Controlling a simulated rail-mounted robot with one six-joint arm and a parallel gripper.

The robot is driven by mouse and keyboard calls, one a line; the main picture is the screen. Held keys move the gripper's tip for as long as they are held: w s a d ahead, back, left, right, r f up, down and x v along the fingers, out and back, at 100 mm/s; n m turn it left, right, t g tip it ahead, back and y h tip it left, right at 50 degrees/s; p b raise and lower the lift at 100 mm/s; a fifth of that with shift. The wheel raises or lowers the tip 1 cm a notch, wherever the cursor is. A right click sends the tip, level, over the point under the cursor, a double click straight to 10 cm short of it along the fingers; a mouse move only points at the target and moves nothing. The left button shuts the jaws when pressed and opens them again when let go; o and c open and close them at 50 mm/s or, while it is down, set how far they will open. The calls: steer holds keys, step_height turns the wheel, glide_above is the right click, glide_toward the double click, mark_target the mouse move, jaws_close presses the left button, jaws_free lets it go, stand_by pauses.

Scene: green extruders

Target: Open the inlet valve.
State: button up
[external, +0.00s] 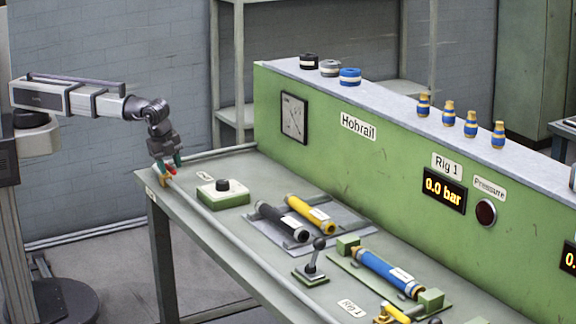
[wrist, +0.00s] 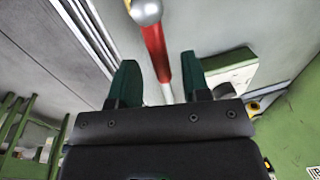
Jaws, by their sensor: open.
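A red lever handle (wrist: 156,48) with a pale rounded end shows in the wrist view, running up between my gripper's two green fingers. In the external view, the red handle (external: 171,170) is a small patch at the table's far left end, above a brass-coloured fitting (external: 164,181). I take it to be the inlet valve; its label is too small to read. My gripper (external: 166,163) is open and points down at the handle, also in the wrist view (wrist: 160,66). The fingers stand on either side of the handle with gaps. My gripper partly hides the valve.
A green box with a black knob (external: 223,191) stands just right of my gripper. Black and yellow cylinders (external: 309,213) lie on a grey tray. A black-knobbed lever (external: 316,262) stands farther along. The green panel (external: 340,160) backs the table; its display reads 0.0 bar.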

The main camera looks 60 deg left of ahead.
step_height(320, 180, up, 10)
steer(key=s+p, duration=0.2)
steer(key=p, duration=0.7)
steer(key=shift+d+r+p, duration=0.15)
steer(key=shift+p, duration=0.15)
